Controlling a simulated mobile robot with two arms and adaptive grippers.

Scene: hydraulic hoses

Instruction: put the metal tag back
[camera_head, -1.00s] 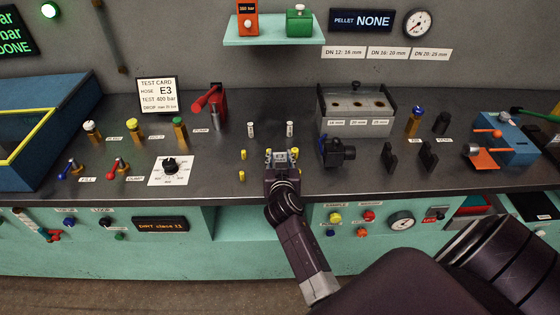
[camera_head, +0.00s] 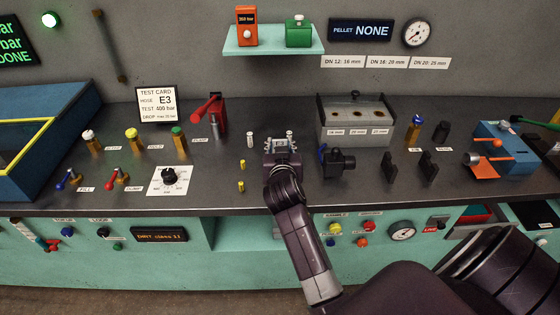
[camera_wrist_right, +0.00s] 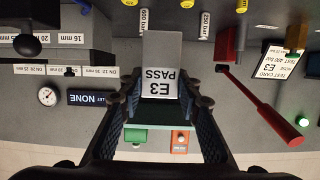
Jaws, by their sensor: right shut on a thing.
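The metal tag (camera_wrist_right: 160,62) is a grey plate with a white label reading E3 PASS, upside down against the view's other signs or not I cannot tell at a glance from the head view. My right gripper (camera_head: 283,146) is shut on it, with a finger on each side in the right wrist view (camera_wrist_right: 160,98). The gripper is over the bench's middle, close to two small white fittings, the left one (camera_head: 250,139) and the right one (camera_head: 290,137). In the wrist view these read 600 bar (camera_wrist_right: 143,20) and 250 bar (camera_wrist_right: 205,25). My left gripper is not in view.
Small yellow pegs (camera_head: 241,187) stand left of the gripper. A red-handled lever (camera_head: 218,118) and test card (camera_head: 157,105) are further left. A grey block with holes (camera_head: 355,130) and a black fitting (camera_head: 338,161) are on the right.

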